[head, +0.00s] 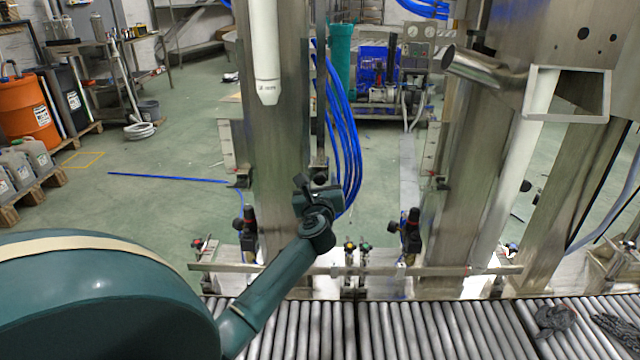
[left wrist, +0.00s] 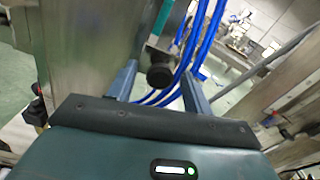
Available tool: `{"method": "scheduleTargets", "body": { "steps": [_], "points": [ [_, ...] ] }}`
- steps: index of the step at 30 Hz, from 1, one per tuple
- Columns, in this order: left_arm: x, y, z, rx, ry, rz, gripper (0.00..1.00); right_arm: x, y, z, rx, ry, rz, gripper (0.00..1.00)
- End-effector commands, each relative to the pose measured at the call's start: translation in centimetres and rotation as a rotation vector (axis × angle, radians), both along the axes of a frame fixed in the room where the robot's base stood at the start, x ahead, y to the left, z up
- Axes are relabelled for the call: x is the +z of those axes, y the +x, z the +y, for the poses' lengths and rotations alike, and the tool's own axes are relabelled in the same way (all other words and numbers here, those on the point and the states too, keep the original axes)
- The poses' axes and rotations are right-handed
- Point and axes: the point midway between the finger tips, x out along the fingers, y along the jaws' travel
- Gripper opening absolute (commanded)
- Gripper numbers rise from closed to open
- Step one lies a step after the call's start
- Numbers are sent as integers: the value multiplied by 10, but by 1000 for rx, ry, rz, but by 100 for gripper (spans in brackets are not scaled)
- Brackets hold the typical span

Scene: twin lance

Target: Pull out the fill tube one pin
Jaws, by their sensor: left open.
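A white fill tube (head: 264,50) hangs in front of the left steel column in the head view. A round black knob, seemingly the pin's head (left wrist: 159,75), stands out beside a steel column in the left wrist view. My left gripper (head: 312,187) is at the right edge of the left column in the head view. In the left wrist view its two fingers (left wrist: 160,86) are open, one on each side of the knob. I cannot tell whether they touch it. The pin's shaft is hidden. My right gripper is not in view.
Blue hoses (head: 347,130) hang close to the right of my left gripper. A horizontal steel rail (head: 430,271) and a roller conveyor (head: 400,325) lie below. A second white tube (head: 523,150) stands at the right column. Green floor is open at left.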

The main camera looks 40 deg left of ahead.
Motion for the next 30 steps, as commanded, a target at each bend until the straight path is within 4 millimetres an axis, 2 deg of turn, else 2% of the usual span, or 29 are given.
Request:
{"method": "scheduleTargets", "body": {
  "steps": [4,12,30],
  "points": [
    [0,6,6,1,0,0,50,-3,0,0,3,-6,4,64],
    [0,7,6,0,-1,1,50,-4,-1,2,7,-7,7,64],
    [0,7,6,0,1,1,1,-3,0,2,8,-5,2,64]
  ]
}}
